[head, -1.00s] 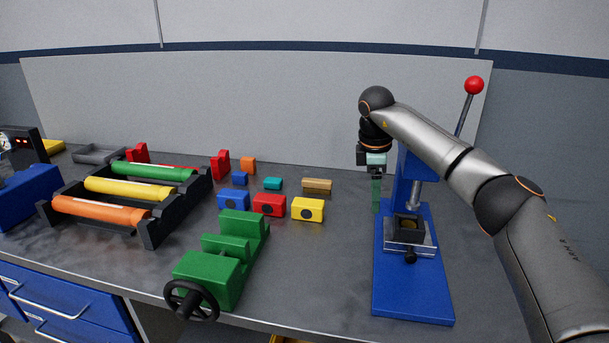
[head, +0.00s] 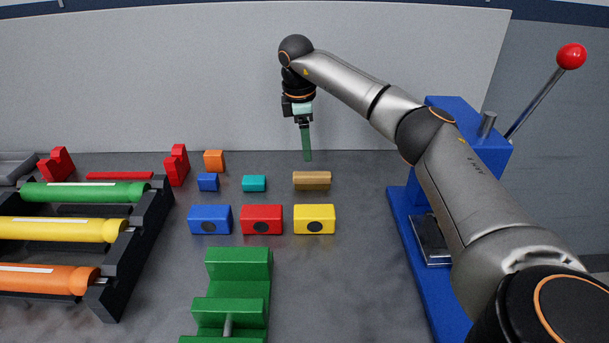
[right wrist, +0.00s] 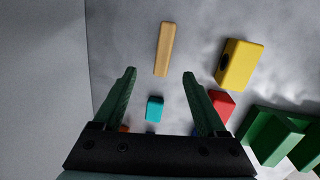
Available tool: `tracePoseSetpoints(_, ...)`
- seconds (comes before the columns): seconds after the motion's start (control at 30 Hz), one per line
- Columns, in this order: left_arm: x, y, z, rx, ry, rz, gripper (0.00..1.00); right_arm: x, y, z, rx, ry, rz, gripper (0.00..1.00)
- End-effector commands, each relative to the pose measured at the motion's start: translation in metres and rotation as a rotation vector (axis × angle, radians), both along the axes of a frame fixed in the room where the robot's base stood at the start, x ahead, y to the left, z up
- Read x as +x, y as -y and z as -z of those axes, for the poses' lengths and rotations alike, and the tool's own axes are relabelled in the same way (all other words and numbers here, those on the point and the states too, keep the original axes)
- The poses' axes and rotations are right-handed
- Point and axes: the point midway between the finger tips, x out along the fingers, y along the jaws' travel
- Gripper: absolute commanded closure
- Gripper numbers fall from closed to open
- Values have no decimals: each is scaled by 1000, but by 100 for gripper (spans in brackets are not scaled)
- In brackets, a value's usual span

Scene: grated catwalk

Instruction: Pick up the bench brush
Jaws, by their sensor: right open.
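The bench brush appears to be the tan wooden bar (head: 311,181) lying on the grey bench behind the yellow block; no bristles can be made out. In the right wrist view the tan bar (right wrist: 165,48) lies just beyond the fingertips, between their lines. My right gripper (head: 307,157) points down behind and above the bar, close to the back panel, apart from it. In the right wrist view its green fingers (right wrist: 160,74) are spread, with nothing between the tips. My left gripper is not in view.
Blue (head: 210,220), red (head: 261,220) and yellow (head: 314,220) blocks stand in front of the bar. A teal block (head: 254,183) lies left of it. A blue press (head: 407,240) stands right, a green vise (head: 238,264) in front, a roller rack (head: 145,240) left.

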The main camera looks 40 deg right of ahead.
Motion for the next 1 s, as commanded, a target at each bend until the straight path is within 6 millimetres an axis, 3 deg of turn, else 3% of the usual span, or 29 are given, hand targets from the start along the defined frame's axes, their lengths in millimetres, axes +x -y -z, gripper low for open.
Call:
tracePoseSetpoints(0.2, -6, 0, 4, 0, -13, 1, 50, 1, 7, 41, 0, -3, 2, 26)
tracePoseSetpoints(0.47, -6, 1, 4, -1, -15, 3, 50, 0, 11, 62, -1, -3, 2, 26)
tracePoseSetpoints(0.7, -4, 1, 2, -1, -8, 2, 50, -4, 17, 97, 0, -3, 2, 26)
tracePoseSetpoints(1.0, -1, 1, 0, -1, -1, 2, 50, -3, 19, 109, 0, -1, 0, 26)
